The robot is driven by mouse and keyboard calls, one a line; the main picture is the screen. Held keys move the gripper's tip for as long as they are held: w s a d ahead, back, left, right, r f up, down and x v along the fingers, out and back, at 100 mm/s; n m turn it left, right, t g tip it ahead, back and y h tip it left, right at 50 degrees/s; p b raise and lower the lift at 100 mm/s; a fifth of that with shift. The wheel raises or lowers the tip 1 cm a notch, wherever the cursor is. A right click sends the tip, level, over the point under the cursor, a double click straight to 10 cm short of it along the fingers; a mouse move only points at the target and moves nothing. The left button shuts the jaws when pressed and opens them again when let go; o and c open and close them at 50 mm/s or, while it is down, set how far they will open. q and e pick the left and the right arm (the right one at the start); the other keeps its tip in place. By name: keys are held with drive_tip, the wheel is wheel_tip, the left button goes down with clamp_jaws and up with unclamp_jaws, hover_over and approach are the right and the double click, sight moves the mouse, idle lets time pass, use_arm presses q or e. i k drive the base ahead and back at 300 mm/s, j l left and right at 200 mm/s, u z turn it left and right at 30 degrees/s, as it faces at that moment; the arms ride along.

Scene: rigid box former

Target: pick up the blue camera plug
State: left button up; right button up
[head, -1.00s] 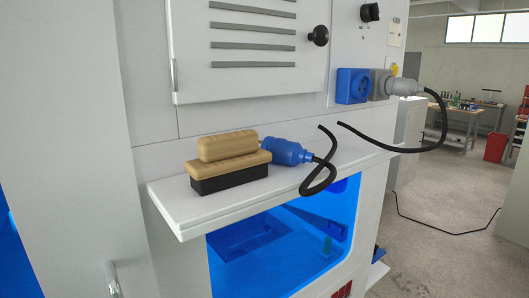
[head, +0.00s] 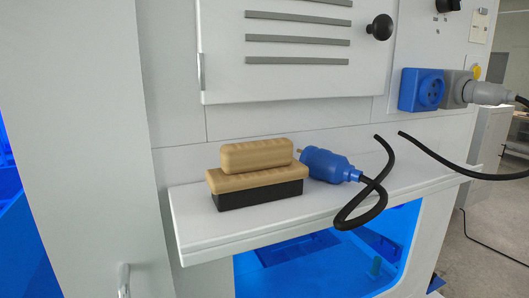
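The blue camera plug (head: 328,165) lies on the white shelf (head: 230,228) in the head view, just right of a brush. Its black cable (head: 364,213) loops over the shelf's front edge. The cable's link to the other black cable at the right cannot be told. Neither of my grippers shows in the head view.
The brush (head: 257,190), with a wooden top and black base, sits close left of the plug. A blue socket (head: 421,90) and a grey socket with a grey plug (head: 489,93) are on the wall above right. A black knob (head: 380,27) juts from the door panel.

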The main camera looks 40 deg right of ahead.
sight(322, 164)
drive_tip(key=l+u, duration=0.2)
drive_tip(key=l, duration=0.2)
drive_tip(key=k+l+u, duration=0.2)
drive_tip(key=l, duration=0.2)
drive_tip(key=l+u, duration=0.2)
drive_tip(key=l, duration=0.2)
drive_tip(key=k+l+u, duration=0.2)
drive_tip(key=l, duration=0.15)
drive_tip(key=k+l+u, duration=0.2)
drive_tip(key=l, duration=0.15)
drive_tip(key=k+l+u, duration=0.2)
drive_tip(key=l, duration=0.15)
